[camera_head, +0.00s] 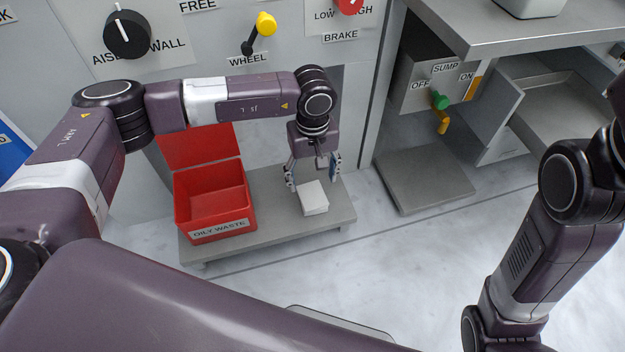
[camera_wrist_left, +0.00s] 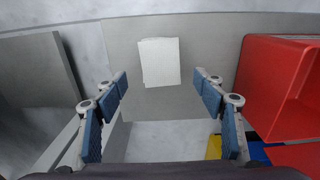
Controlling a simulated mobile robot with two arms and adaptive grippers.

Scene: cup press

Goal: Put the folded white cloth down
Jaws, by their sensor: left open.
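The folded white cloth (camera_head: 313,198) lies on the low grey platform (camera_head: 272,213), to the right of the red bin. In the left wrist view the cloth (camera_wrist_left: 159,62) lies flat on the grey surface, ahead of and between the fingertips. My left gripper (camera_head: 312,178) is open just above and behind the cloth, its blue-padded fingers apart. In the left wrist view the open left gripper (camera_wrist_left: 165,90) shows clear space between its fingers and the cloth. My right arm enters at the right of the head view, but its gripper is out of view.
The open red bin (camera_head: 217,205) labelled OILY WASTE stands left of the cloth, lid raised. A grey panel with a black knob (camera_head: 127,34) and a yellow-ended WHEEL lever (camera_head: 264,25) is behind. A grey slab (camera_head: 424,178) lies on the floor to the right.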

